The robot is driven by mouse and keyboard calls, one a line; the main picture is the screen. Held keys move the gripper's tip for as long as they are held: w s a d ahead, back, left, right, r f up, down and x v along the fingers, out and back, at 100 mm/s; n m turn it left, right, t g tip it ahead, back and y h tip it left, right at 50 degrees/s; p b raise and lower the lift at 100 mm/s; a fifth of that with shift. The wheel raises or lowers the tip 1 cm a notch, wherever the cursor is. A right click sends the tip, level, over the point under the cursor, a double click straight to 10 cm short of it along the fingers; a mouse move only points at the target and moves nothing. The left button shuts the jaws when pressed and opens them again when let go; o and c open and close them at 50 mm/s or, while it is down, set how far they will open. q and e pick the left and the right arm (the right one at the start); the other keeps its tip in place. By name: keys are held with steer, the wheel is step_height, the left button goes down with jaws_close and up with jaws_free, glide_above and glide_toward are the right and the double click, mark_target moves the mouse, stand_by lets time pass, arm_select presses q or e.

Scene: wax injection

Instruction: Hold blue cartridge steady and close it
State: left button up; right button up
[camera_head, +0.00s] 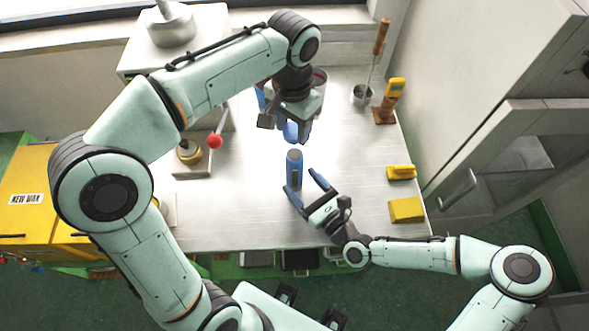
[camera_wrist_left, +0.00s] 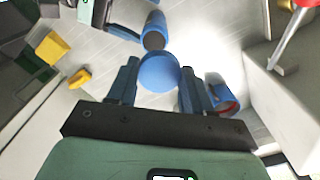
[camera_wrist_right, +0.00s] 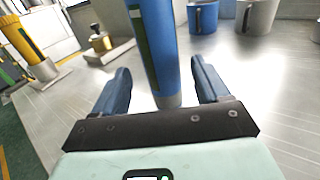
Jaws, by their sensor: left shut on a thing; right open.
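The blue cartridge (camera_head: 295,172) stands upright on the metal table; its upper end (camera_wrist_left: 153,40) shows in the left wrist view. My left gripper (camera_head: 291,128) is above and behind it, shut on a round blue cap (camera_wrist_left: 159,73) held between its fingers. The cap is apart from the cartridge in the head view. My right gripper (camera_head: 306,188) is open at the cartridge's near side. In the right wrist view the cartridge (camera_wrist_right: 157,50) stands between the two spread fingers, with gaps on both sides; its top is out of that view.
A blue mug (camera_wrist_right: 203,17) and a grey mug (camera_wrist_right: 257,16) stand behind the cartridge. A lever with a red ball (camera_head: 215,142) is at left. A small pot (camera_head: 361,95), a yellow meter (camera_head: 395,88) and a yellow block (camera_head: 406,210) line the right side. The table between is clear.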

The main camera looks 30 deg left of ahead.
mark_target(294, 155)
arm_select(q)
steer(key=shift+w+a+r+p, duration=0.1)
steer(key=shift+w+r+p, duration=0.2)
steer(key=shift+r, duration=0.35)
arm_select(e)
steer(key=x, duration=0.4)
steer(key=shift+w+r, duration=0.15)
steer(key=shift+r, duration=0.15)
arm_select(q)
steer(key=shift+s, duration=0.1)
